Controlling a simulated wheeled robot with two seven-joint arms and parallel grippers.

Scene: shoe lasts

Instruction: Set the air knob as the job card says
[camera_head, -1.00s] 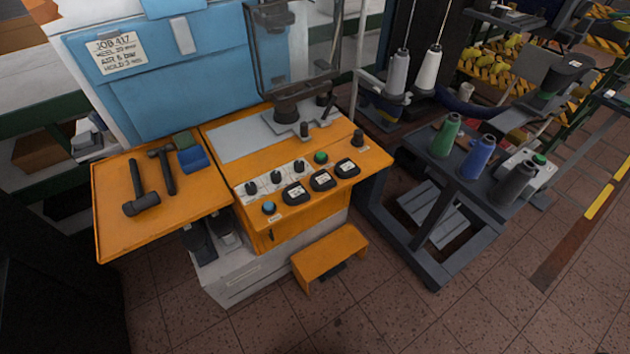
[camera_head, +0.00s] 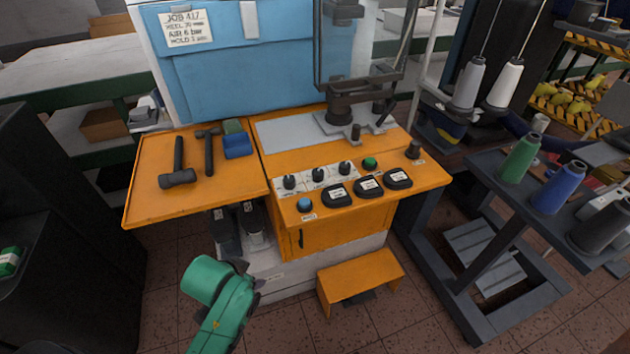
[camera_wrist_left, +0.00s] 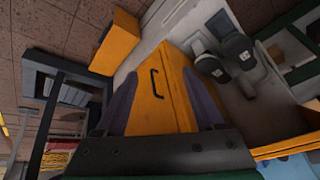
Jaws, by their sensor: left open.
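The job card (camera_head: 187,28) hangs on the blue panel at the upper left; it reads JOB 417, with a line AIR 6 bar. Three black knobs, the left one (camera_head: 289,182), the middle one (camera_head: 318,174) and the right one (camera_head: 345,167), stand in a row on a pale strip of the orange console. Their labels and pointer settings are too small to read. My left gripper (camera_wrist_left: 163,100) is open and empty in the left wrist view, facing the orange cabinet door below the console. In the head view my green left arm shows at the bottom, apart from the knobs.
Black-rimmed gauges (camera_head: 368,186), a blue button (camera_head: 305,205) and a green button (camera_head: 370,163) share the console. Hammers (camera_head: 178,165) lie on the left orange shelf. An orange step (camera_head: 361,277) stands below. A dark cart (camera_head: 480,330) with thread cones is at right.

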